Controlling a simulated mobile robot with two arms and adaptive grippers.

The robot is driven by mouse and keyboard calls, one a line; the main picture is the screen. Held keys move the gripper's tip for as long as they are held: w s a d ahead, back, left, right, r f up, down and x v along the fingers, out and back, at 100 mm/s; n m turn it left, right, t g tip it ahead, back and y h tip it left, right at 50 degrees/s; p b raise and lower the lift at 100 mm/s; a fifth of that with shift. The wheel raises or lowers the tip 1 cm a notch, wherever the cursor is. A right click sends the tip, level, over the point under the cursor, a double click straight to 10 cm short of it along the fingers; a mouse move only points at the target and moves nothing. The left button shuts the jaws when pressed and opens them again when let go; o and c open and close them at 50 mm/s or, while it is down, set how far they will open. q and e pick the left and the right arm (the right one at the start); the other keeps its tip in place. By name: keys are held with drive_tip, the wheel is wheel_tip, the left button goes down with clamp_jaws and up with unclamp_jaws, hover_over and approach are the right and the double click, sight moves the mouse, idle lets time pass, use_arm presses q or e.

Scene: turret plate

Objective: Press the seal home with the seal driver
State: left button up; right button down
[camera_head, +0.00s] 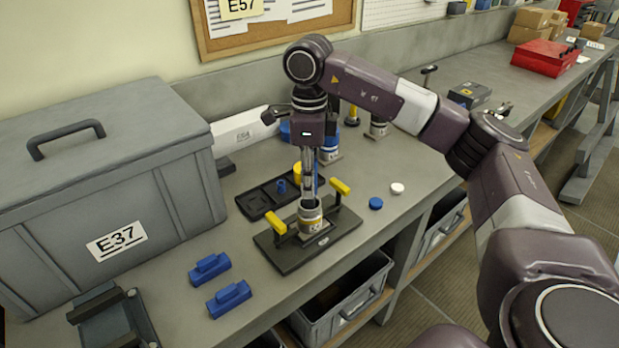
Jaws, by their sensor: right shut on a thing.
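My right gripper (309,190) points straight down over the fixture, its fingers shut on what appears to be the seal driver. Only a thin blue strip (317,180) shows beside the fingers; the rest of the held thing is hidden. Directly below, a short round housing (312,225) with a gold and white band stands upright on a dark fixture plate (281,259). Yellow-handled clamps (341,187) stand on either side of it. The fingertips are at the housing's open top; I cannot tell whether the driver touches the seal. The seal itself is not visible. My left gripper is not in view.
A dark tray (251,207) lies behind the fixture. Two blue blocks (229,299) lie front left, by a large grey case (110,190). Blue (376,203) and white (397,188) caps lie to the right. Several bottles stand behind. The bench's front edge is close.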

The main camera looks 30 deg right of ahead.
drive_tip(key=shift+w+r+p, duration=0.1)
drive_tip(key=shift+r+p, duration=0.3)
drive_tip(key=shift+r, duration=0.15)
drive_tip(key=shift+r+p, duration=0.55)
drive_tip(key=shift+r, duration=0.4)
drive_tip(key=shift+r+p, duration=1.65)
drive_tip(key=shift+r, duration=0.65)
